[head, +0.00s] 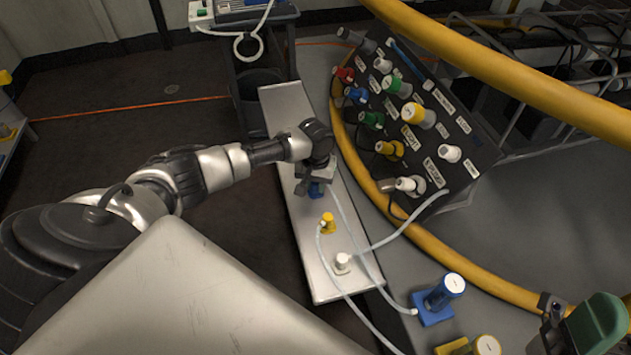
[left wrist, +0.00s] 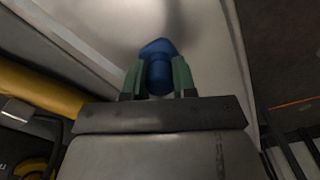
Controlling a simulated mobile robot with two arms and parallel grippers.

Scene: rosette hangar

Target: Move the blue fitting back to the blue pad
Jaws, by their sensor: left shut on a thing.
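My left gripper (head: 316,184) reaches over a long pale metal shelf and is shut on the blue fitting (head: 317,190). In the left wrist view, the blue fitting (left wrist: 157,66) sits between the two green fingers of the left gripper (left wrist: 158,80), with the pale metal surface behind it. I cannot tell whether the fitting touches the shelf. A blue square pad (head: 432,316) lies at the lower right, with a blue cylinder (head: 446,291) standing on it and a pale hose at its side.
The metal shelf (head: 283,103) also bears a yellow fitting (head: 328,223) and a white fitting (head: 342,262). Pale hoses cross its front part. A dark panel of coloured connectors (head: 448,135) and a thick yellow rail (head: 440,238) stand right. A green and dark object (head: 598,322) fills the lower right corner.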

